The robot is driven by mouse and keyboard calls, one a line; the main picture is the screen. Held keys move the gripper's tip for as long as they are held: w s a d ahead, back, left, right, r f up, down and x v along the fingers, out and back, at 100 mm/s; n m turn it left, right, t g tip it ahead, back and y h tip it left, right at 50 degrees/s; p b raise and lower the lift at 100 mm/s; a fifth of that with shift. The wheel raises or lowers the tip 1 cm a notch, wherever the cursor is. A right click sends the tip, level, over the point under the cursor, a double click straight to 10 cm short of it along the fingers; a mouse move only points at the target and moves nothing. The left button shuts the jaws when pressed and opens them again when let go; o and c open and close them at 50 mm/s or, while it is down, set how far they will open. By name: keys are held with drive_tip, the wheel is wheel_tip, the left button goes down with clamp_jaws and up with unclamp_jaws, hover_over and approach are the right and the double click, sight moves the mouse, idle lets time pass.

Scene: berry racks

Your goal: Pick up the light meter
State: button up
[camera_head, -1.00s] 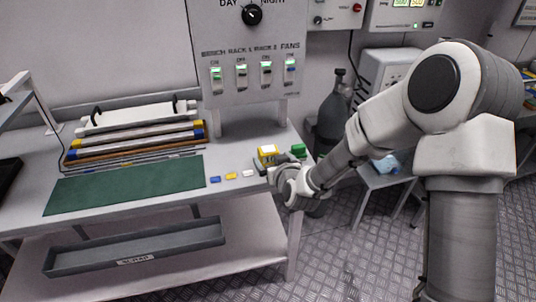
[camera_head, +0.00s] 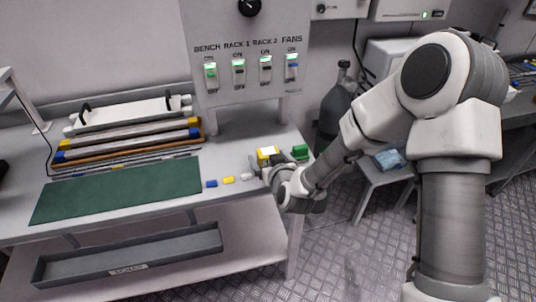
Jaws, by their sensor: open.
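The light meter seems to be the yellow device with a pale face (camera_head: 267,154) near the right end of the bench. My gripper (camera_head: 266,170) is right in front of it, low over the bench top, and partly hides its lower part. The fingers are small and dark here, and I cannot tell whether they touch it. My gripper is open. A green block (camera_head: 300,152) stands just to the right of the yellow device.
Small blue (camera_head: 211,184), yellow (camera_head: 228,180) and white (camera_head: 246,177) pieces lie left of my gripper. A green mat (camera_head: 115,190) covers the bench's front left. A switch panel (camera_head: 250,60) rises behind. The bench's right edge is close to my wrist.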

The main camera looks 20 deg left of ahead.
idle(0.3)
drive_tip(key=c, duration=1.4)
drive_tip(key=shift+c, duration=0.4)
drive_tip(key=shift+r, duration=0.15)
